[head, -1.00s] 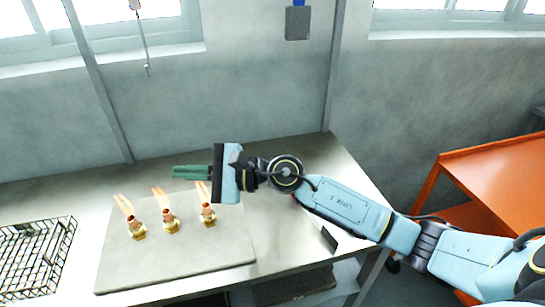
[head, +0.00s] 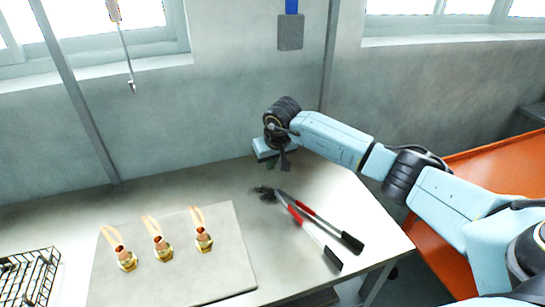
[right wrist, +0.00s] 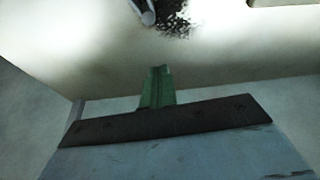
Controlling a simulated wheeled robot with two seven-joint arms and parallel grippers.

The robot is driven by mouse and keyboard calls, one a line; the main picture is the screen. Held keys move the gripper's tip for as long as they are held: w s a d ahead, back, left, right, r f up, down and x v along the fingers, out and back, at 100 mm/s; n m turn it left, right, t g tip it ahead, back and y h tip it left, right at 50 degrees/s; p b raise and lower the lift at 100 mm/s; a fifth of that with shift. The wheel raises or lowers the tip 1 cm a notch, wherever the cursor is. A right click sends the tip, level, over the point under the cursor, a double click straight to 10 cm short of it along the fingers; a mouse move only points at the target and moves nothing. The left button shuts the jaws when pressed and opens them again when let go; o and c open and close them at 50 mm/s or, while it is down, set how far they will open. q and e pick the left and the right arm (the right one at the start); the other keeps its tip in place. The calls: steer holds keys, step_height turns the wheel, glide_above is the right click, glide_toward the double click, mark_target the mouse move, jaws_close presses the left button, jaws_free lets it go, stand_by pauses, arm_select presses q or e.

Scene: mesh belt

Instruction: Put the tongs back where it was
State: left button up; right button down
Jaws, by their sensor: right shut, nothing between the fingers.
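The tongs (head: 297,213), with red and black grips on two grey arms and a dark, blurred head, lie on the right part of the metal table. Their handles point toward the front right. My right gripper (head: 279,166) is above the table's back edge, behind the tongs' head and apart from it, pointing down. In the right wrist view its green fingers (right wrist: 157,86) are shut together with nothing between them. Part of the tongs' head (right wrist: 172,18) shows at the top of that view. My left gripper is not in view.
A grey board (head: 215,268) holds three brass fittings (head: 163,249) with copper-coloured prongs. A black wire basket (head: 30,278) is at the far left. A thin hook (head: 130,85) and a blue-handled grey tool (head: 290,32) hang by the wall. An orange cart (head: 440,252) stands right.

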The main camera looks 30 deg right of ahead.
steer(key=x, duration=0.4)
steer(key=shift+w+f, duration=0.1)
steer(key=shift+f, duration=0.2)
steer(key=shift+s, duration=0.3)
steer(key=shift+s+a+p, duration=0.15)
steer(key=shift+s+p, duration=0.3)
steer(key=shift+s, duration=0.35)
steer(key=shift+s+a+p, duration=0.15)
steer(key=shift+s+p, duration=0.3)
steer(key=shift+s, duration=0.35)
